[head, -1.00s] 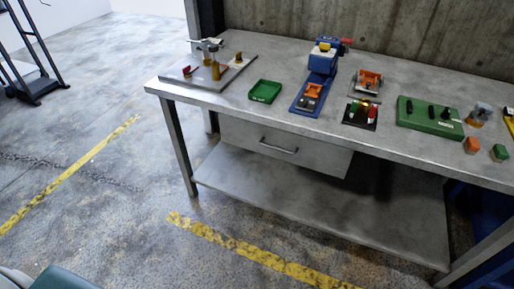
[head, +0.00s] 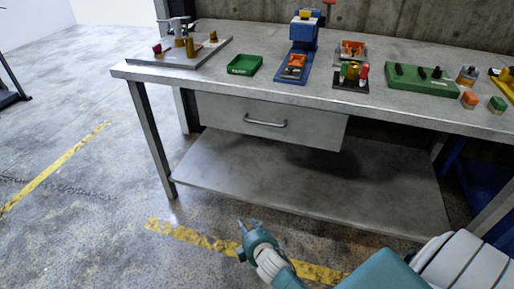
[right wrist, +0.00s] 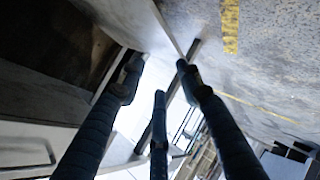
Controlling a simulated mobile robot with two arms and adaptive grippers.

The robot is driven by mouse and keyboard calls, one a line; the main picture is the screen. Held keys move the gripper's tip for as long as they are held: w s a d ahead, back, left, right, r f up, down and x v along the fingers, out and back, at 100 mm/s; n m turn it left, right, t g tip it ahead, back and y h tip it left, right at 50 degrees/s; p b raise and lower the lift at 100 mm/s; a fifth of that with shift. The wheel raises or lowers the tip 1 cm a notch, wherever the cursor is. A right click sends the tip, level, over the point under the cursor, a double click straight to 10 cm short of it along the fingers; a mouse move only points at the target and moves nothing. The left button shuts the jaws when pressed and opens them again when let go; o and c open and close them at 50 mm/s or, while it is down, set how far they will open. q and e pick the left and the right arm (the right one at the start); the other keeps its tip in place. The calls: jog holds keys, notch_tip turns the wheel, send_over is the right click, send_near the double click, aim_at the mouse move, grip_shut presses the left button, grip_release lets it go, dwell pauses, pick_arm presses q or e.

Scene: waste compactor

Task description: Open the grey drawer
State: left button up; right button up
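The grey drawer (head: 225,112) hangs under the workbench top and looks shut. Its bar handle (head: 266,123) is at the middle of its front. My right gripper (head: 243,226) is low in front of the bench, below and apart from the drawer, over the floor by the yellow line. In the right wrist view its dark fingers (right wrist: 160,78) are spread, with nothing between them. A pale panel with a curved bar (right wrist: 28,158) shows at the lower left there, probably the drawer front. My left gripper is not in view.
The metal workbench (head: 150,72) has a lower shelf (head: 300,185) and a front-left leg (head: 152,140). On top are a green tray (head: 244,65), a blue press (head: 303,35), a green block (head: 422,80) and small parts. Floor in front is clear.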

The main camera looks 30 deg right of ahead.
jog(key=w+d+r+n+t+h+b, duration=0.2)
jog(key=w+d+r+t+h+b, duration=0.25)
jog(key=r, duration=0.75)
jog(key=n+t+h+b, duration=0.1)
jog(key=t+h+b, duration=0.1)
jog(key=b, duration=0.3)
send_near(262, 123)
jog(key=b+x, duration=0.1)
jog(key=x, duration=0.6)
jog(key=shift+w+d, duration=0.2)
jog(key=shift+w, duration=0.1)
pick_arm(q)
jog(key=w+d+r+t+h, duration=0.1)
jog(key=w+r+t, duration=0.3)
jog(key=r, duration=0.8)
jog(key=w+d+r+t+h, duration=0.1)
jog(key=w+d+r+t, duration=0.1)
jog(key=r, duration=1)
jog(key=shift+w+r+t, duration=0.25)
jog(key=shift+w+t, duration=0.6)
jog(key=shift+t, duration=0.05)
pick_arm(e)
jog(key=shift+w+d+r, duration=0.2)
jog(key=shift+w+d, duration=0.05)
jog(key=shift+w, duration=0.25)
grip_shut()
